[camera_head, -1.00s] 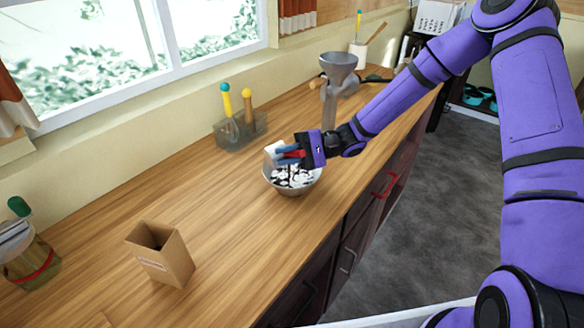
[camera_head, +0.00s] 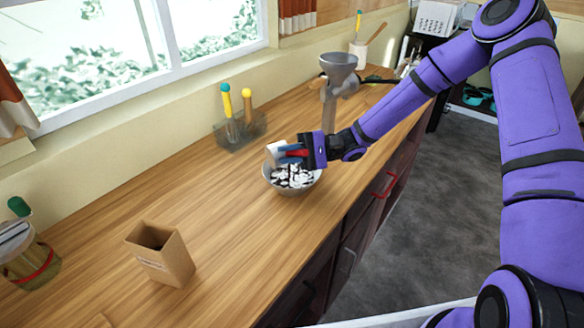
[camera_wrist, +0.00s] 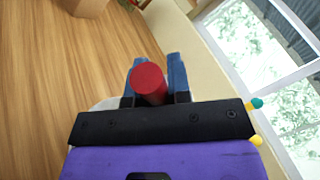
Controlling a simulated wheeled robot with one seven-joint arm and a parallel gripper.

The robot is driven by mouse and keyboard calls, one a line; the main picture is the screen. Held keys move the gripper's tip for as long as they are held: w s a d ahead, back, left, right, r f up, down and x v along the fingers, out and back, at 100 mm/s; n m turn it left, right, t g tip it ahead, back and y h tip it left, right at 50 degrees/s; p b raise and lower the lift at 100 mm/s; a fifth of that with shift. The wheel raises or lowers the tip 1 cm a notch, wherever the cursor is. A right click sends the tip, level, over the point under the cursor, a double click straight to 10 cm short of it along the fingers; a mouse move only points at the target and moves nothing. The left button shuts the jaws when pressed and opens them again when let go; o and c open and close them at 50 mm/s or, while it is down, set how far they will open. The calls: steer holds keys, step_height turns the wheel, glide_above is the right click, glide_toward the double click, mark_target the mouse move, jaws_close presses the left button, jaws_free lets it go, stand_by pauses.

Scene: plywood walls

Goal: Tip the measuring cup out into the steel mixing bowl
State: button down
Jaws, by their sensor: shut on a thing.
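My gripper (camera_head: 294,153) is shut on the red handle of the measuring cup. The cup (camera_head: 273,154) is pale and tilted, held just above the far left rim of the steel mixing bowl. The bowl (camera_head: 294,191) stands on the counter with black and white bits inside. In the wrist view, the handle's red round end (camera_wrist: 149,82) sits between my blue fingers (camera_wrist: 152,86). A sliver of something pale shows beside the fingers there. The cup's inside is not clear in either view.
An open cardboard box (camera_head: 166,262) stands nearer on the wooden counter. A grey funnel-topped device (camera_head: 338,75) stands behind my gripper. A clear holder with yellow-handled tools (camera_head: 240,128) is by the wall. The counter between box and bowl is clear.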

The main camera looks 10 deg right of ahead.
steer(key=shift+w+d+r+g+y, duration=0.15)
steer(key=shift+d+y, duration=0.15)
steer(key=shift+y, duration=0.25)
steer(key=shift+w+d+g+y, duration=0.15)
steer(key=shift+d+y, duration=0.1)
steer(key=shift+y, duration=0.3)
stand_by(0.6)
steer(key=shift+d+r+m+y, duration=0.3)
steer(key=shift+d+r+y, duration=0.15)
steer(key=shift+r+y, duration=0.35)
stand_by(0.5)
steer(key=shift+w+d, duration=0.1)
